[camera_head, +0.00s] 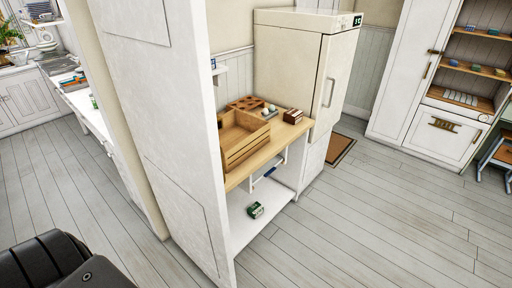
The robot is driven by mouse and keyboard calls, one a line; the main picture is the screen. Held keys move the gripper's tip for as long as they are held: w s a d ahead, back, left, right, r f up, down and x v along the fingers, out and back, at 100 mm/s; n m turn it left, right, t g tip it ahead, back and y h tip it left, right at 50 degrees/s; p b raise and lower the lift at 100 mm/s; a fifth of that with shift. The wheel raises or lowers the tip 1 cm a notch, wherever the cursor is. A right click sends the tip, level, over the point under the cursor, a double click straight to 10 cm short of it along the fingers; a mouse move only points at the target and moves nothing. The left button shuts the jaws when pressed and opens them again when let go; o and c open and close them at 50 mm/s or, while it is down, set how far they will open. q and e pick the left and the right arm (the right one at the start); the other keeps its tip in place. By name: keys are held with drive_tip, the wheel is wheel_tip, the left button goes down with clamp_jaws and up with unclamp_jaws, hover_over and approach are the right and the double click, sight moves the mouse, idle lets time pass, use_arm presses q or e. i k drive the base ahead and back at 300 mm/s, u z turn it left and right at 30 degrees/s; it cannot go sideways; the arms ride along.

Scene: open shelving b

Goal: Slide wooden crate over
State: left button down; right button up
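The wooden crate (248,149) sits on the wooden top (285,138) of an open shelf unit, in the middle of the head view. It is open at the top, with a slatted front side. Its left end is partly hidden behind a tall white panel (160,110). Neither of my grippers is in view, and nothing is seen touching the crate.
Behind the crate are a brown box with holes (245,102) and small pale items (268,111). A dark brown block (293,116) stands right of it. A green box (256,210) lies on the lower shelf. A cream fridge (290,65) stands behind. The floor at right is clear.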

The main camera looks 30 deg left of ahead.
sight(243, 133)
drive_tip(key=i, duration=3.2)
drive_tip(key=u, duration=2.8)
